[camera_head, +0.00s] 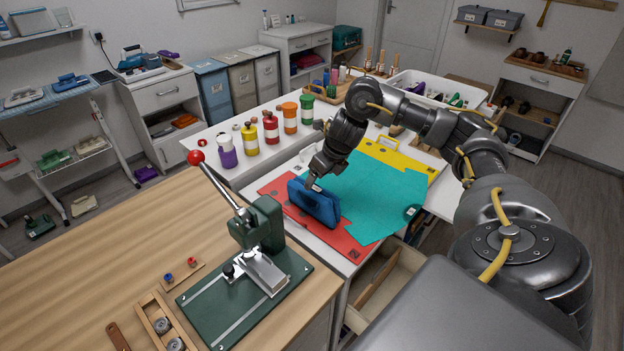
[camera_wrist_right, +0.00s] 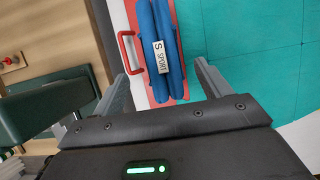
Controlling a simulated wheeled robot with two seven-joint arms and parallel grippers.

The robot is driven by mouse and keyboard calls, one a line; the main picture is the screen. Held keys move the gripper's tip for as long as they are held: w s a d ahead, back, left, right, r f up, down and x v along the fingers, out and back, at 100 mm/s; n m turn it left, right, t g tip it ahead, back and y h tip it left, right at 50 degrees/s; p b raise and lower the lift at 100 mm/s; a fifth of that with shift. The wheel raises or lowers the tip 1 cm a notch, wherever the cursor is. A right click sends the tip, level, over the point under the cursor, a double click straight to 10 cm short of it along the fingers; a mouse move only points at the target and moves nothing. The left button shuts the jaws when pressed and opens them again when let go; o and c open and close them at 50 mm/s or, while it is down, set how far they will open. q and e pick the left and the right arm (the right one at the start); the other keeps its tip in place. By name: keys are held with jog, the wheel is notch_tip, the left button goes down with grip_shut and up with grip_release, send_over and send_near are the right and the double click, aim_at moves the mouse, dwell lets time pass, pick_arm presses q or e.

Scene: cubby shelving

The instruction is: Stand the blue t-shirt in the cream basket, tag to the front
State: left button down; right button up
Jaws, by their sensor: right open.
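The blue t-shirt (camera_head: 316,203) is a folded bundle on the red panel beside the teal cloth. In the right wrist view the blue t-shirt (camera_wrist_right: 155,110) shows long parallel folds and a white tag (camera_wrist_right: 161,57) reading "S SPORT". My right gripper (camera_head: 316,180) is right at the bundle's upper edge in the head view. In the wrist view the fingers of the right gripper (camera_wrist_right: 164,84) are open, one on each side of the bundle, with gaps showing. I cannot make out a cream basket for certain. My left gripper is not in view.
A teal cloth (camera_head: 370,192) lies flat over red (camera_head: 330,244) and yellow (camera_head: 408,160) panels. Several paint-like bottles (camera_head: 270,130) stand behind. A green press (camera_head: 262,235) with a red-knobbed lever stands on the wooden table at front left. A white bin (camera_head: 408,82) is at the back.

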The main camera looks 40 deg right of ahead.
aim_at(315, 188)
jog(key=x, duration=0.5)
jog(key=shift+f, duration=0.1)
jog(key=shift+s+f, duration=0.1)
jog(key=p+x, duration=0.1)
jog(key=x, duration=0.4)
jog(key=c, duration=1.2)
